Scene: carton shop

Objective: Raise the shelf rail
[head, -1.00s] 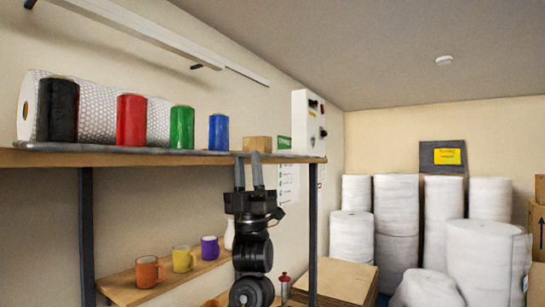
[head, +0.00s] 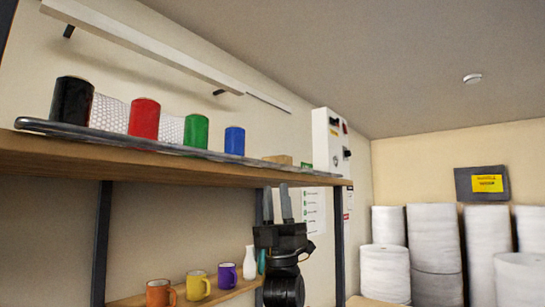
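The shelf rail (head: 110,137) is a long grey bar lying low along the front edge of the upper wooden shelf (head: 160,170). Black (head: 71,101), red (head: 144,119), green (head: 195,132) and blue (head: 235,141) spools stand behind it. My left gripper (head: 277,188) points upward near the shelf's right part. Its two fingers are apart with nothing visible between them, and the tips are at the shelf board's lower edge in the picture, below the rail. The tips appear clear of the rail. My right gripper is out of view.
A bubble-wrap roll (head: 171,128) and a small box (head: 278,160) are on the shelf. Dark posts (head: 102,240) support it. Mugs (head: 198,285) and a white bottle (head: 249,262) stand on a lower shelf. White rolls (head: 435,240) stand at the right back.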

